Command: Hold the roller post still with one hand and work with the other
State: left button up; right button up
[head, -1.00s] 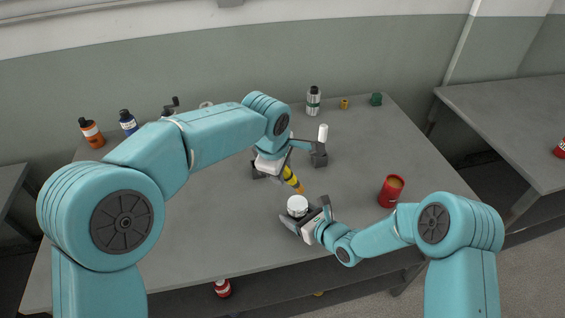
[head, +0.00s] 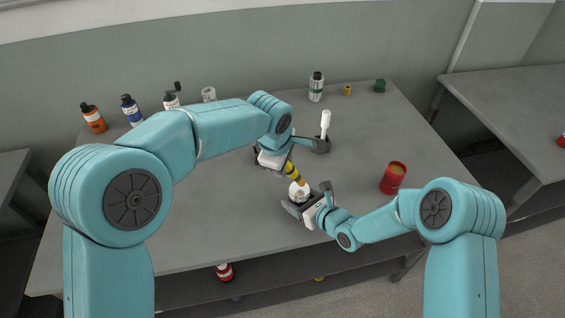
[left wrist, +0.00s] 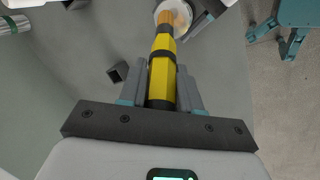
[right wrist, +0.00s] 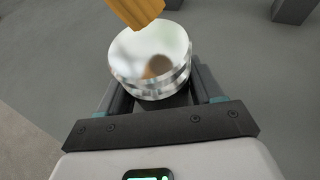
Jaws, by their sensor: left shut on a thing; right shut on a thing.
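My left gripper (head: 285,168) is shut on a yellow tool (left wrist: 162,75) with a black band and an orange-brown tip. The tool also shows in the head view (head: 292,171), pointing down toward my right gripper. My right gripper (head: 305,204) is shut around a shiny round post (right wrist: 150,60), which I take for the roller post. Its mirror-like top faces up and also shows in the left wrist view (left wrist: 173,16). The tool's tip (right wrist: 136,10) is over the edge of that top; I cannot tell whether they touch. The post's lower part is hidden by my right gripper.
A red cup (head: 393,178) stands right of my right gripper. A white upright cylinder (head: 325,122) stands by a dark block (head: 320,146) behind. Several bottles, including an orange one (head: 93,118), and a green piece (head: 380,86) line the back. The table's front right is clear.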

pick_arm(q)
jog(key=shift+f, duration=0.75)
dwell(0.3)
jog(key=shift+s+a, duration=0.1)
